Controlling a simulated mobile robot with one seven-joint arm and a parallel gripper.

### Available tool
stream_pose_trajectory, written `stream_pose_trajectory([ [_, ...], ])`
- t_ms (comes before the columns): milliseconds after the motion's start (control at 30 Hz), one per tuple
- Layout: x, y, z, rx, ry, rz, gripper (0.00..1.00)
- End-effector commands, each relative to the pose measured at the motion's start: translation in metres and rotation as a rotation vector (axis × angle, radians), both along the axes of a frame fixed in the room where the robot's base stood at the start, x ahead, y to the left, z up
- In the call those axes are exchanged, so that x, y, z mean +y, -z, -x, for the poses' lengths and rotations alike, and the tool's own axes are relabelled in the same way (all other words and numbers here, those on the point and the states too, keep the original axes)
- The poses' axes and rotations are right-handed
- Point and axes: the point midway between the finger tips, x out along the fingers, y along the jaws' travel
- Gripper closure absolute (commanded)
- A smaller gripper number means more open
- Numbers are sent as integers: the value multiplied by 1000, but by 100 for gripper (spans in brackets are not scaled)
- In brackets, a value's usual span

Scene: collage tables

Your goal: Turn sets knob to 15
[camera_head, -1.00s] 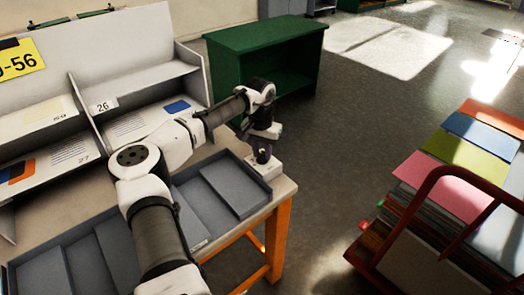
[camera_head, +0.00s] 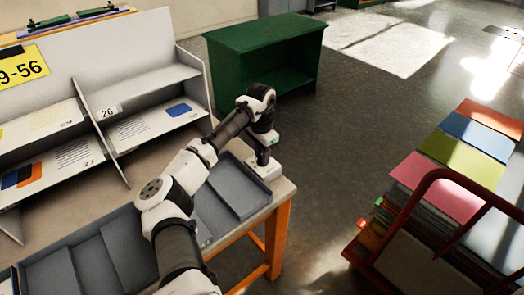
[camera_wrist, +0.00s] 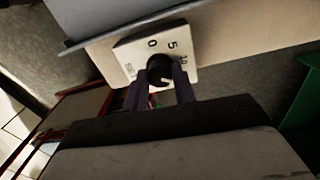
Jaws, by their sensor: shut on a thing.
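The sets knob (camera_wrist: 160,68) is a dark round knob on a white dial plate (camera_wrist: 135,52) in the wrist view. The figures 0, 5 and what looks like 10 show along the plate's far side; the rest of the scale is hidden. A pale mark shows on the knob's near part, but I cannot tell which value it indicates. My gripper (camera_wrist: 163,85) is shut on the knob, one dark finger on each side. In the head view, my gripper (camera_head: 263,154) reaches down onto the white dial box (camera_head: 267,170) at the table's right corner.
Grey trays (camera_head: 215,210) and a light sorting rack (camera_head: 150,75) stand on the orange-legged table (camera_head: 284,192). A green cabinet (camera_head: 262,38) stands behind. A red-framed cart (camera_head: 408,202) with coloured sheets is at the right. The floor between is clear.

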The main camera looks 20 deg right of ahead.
Motion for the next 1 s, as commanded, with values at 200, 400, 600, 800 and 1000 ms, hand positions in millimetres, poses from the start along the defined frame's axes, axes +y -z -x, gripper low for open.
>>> stream_pose_trajectory([
  [200, 0, -1, 0, 2, 133, 0, 96],
  [400, 0, 0, 0, 1, 208, 0, 96],
  [600, 0, 0, 0, 0, 238, 0, 96],
  [800, 0, 0, 0, 0, 242, -1, 96],
  [1000, 0, 0, 0, 0, 241, -1, 71],
])
